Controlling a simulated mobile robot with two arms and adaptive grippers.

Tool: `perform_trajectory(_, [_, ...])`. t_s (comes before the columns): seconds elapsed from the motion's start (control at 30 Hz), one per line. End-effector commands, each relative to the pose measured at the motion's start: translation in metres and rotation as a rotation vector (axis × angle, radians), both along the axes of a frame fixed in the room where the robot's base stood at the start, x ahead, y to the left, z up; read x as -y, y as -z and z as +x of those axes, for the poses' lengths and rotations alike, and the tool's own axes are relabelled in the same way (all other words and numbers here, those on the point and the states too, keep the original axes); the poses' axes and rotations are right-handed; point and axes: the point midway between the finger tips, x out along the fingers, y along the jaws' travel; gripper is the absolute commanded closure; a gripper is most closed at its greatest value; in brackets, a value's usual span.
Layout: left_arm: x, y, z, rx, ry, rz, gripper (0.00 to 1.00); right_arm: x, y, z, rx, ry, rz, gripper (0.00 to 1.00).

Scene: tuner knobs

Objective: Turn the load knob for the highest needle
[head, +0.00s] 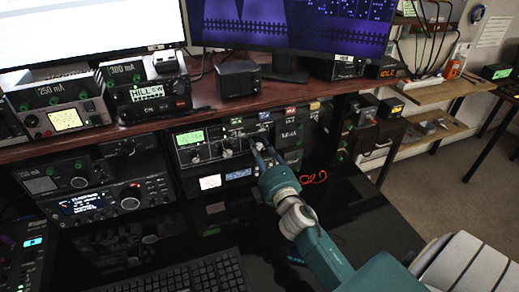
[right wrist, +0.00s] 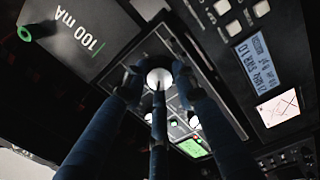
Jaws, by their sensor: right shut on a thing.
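The tuner (head: 209,151) is a dark panel under the red-brown shelf, with a green-lit display and pale knobs. My right gripper (head: 259,147) reaches its right part. In the right wrist view my right gripper (right wrist: 158,84) has its dark blue fingers closed around a round pale knob (right wrist: 159,77). Its label cannot be read, so I cannot tell from print that it is the load knob. A lit meter (head: 210,182) sits below the green display; in the right wrist view the meter (right wrist: 278,107) shows thin crossing needle lines. My left gripper is out of view.
A radio (head: 128,198) with a large dial stands left of the tuner. A keyboard (head: 190,275) lies on the glossy black desk (head: 350,210). Boxes with meters (head: 65,118) and a black speaker (head: 238,79) stand on the shelf above. A panel marked 100 mA (right wrist: 85,32) is beside the fingers.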

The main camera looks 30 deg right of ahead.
Motion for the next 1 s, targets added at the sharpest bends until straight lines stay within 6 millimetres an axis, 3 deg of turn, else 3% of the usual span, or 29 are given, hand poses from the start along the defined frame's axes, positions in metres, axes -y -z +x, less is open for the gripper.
perform_trajectory(0.27, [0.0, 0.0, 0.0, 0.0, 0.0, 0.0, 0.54, -0.001, 0.001, 0.0, 0.0, -0.002, 0.002, 0.99])
perform_trajectory(0.3, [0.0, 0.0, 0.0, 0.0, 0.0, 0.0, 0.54, -0.001, 0.001, 0.0, 0.0, -0.002, 0.002, 0.65])
perform_trajectory(0.37, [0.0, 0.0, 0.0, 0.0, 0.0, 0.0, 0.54, -0.001, 0.001, 0.0, 0.0, -0.002, 0.002, 0.54])
perform_trajectory(0.77, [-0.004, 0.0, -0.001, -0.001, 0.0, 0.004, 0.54, -0.003, 0.002, -0.008, -0.001, -0.002, 0.004, 0.54])
perform_trajectory(1.0, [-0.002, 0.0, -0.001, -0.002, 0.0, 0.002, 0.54, -0.014, 0.005, -0.053, -0.004, 0.0, 0.006, 0.54])
